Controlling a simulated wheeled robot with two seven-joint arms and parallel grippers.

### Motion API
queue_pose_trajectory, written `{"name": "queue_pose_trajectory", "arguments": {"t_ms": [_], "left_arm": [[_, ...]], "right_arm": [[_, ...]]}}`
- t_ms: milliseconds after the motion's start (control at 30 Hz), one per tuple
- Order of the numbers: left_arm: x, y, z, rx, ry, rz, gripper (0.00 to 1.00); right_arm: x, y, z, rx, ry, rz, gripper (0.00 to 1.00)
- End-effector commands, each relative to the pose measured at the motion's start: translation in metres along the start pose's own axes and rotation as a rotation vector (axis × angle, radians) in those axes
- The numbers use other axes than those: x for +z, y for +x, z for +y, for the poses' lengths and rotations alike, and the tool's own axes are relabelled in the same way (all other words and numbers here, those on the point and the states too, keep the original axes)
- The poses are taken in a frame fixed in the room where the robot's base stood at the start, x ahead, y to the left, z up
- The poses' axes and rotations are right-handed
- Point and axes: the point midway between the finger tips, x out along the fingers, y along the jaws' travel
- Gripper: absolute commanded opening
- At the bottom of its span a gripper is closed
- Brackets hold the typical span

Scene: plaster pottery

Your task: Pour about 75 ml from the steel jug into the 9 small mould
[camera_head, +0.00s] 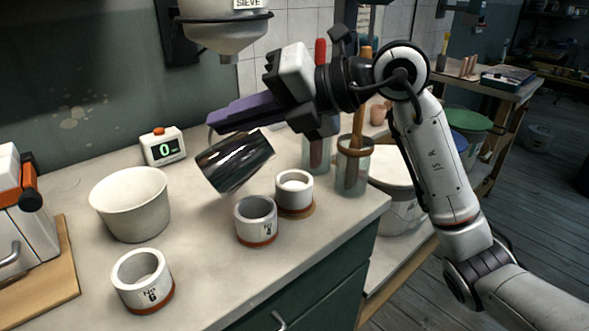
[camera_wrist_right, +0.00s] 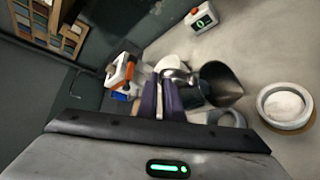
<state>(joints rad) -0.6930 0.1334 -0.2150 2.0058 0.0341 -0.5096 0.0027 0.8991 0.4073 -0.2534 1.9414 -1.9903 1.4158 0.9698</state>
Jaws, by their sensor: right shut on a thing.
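The steel jug (camera_head: 236,163) hangs tilted above the counter, its handle in the purple fingers of my right gripper (camera_head: 222,119). It also shows in the wrist view (camera_wrist_right: 221,84), beyond the fingers (camera_wrist_right: 164,98). No stream from it is visible. A small white mould with an orange base (camera_head: 143,281) stands at the front left; its label reads 6 or 9, I cannot tell which. A second such mould (camera_head: 256,220) stands below and right of the jug, its label too small to read. A third mould (camera_head: 294,193), holding white material, stands behind it. My left gripper is not in view.
A large pale bowl (camera_head: 131,205) stands left of the jug. A scale showing 0 (camera_head: 163,146) is behind it. A sieve hopper (camera_head: 224,28) hangs above. A glass jar with tools (camera_head: 353,165) stands near the counter's right edge. The front middle of the counter is clear.

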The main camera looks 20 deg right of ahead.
Motion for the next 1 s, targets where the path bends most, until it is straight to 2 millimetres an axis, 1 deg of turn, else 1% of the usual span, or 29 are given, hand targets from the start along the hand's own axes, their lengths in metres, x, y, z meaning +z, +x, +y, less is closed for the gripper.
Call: {"name": "queue_pose_trajectory", "arguments": {"t_ms": [133,300,1000], "left_arm": [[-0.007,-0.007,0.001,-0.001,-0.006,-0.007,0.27],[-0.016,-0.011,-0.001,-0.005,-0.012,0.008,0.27],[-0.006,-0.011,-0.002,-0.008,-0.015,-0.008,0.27]], "right_arm": [[0.0,0.001,0.008,-0.044,-0.041,0.006,0.0],[-0.003,0.005,0.009,-0.091,-0.08,0.013,0.0],[-0.005,0.006,0.007,-0.097,-0.085,0.015,0.0]]}}
